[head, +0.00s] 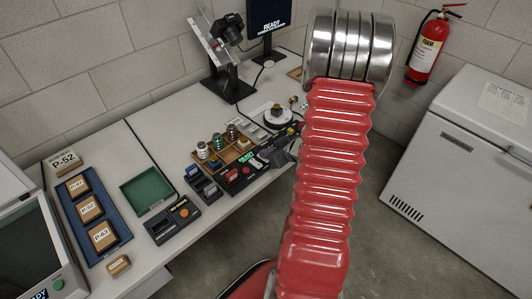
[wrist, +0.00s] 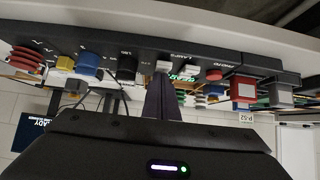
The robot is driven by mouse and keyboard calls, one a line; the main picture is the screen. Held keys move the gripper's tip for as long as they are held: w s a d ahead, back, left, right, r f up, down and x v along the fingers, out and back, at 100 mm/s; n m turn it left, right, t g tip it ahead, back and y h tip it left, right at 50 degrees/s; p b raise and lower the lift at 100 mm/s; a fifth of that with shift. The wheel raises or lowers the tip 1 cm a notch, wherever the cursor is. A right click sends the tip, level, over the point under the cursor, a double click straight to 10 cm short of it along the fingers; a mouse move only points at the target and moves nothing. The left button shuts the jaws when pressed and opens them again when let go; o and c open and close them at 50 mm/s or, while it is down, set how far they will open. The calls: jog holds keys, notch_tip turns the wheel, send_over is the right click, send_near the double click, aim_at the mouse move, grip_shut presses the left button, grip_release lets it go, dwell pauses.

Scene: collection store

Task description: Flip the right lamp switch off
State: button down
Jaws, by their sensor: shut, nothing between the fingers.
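The long dark control panel (wrist: 130,50) spans the wrist view, which looks upside down; it also shows on the bench in the head view (head: 231,176). Two small pale lamp switches, one (wrist: 163,66) and another (wrist: 186,70), sit under the lettering that looks like LAMPS. Which way each is tipped is too small to tell. My gripper (wrist: 162,84) is shut and empty, its dark fingertips right by the first pale switch. I cannot tell whether they touch it.
A red button (wrist: 214,74) and blue (wrist: 89,62), black and yellow knobs share the panel. A wooden rack of jars (head: 232,150) stands behind it. A green tray (head: 150,189) and a blue tray of labelled boxes (head: 72,226) lie to the left.

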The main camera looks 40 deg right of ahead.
jog(key=shift+w, duration=0.1)
jog(key=shift+w+r, duration=0.5)
jog(key=shift+w, duration=0.2)
jog(key=shift+r, duration=0.1)
jog(key=shift+w+r, duration=0.2)
jog(key=shift+r, duration=0.1)
jog(key=shift+s+r, duration=0.1)
jog(key=shift+r, duration=0.25)
jog(key=s+r, duration=0.6)
jog(key=r, duration=0.3)
jog(key=shift+s+r, duration=0.3)
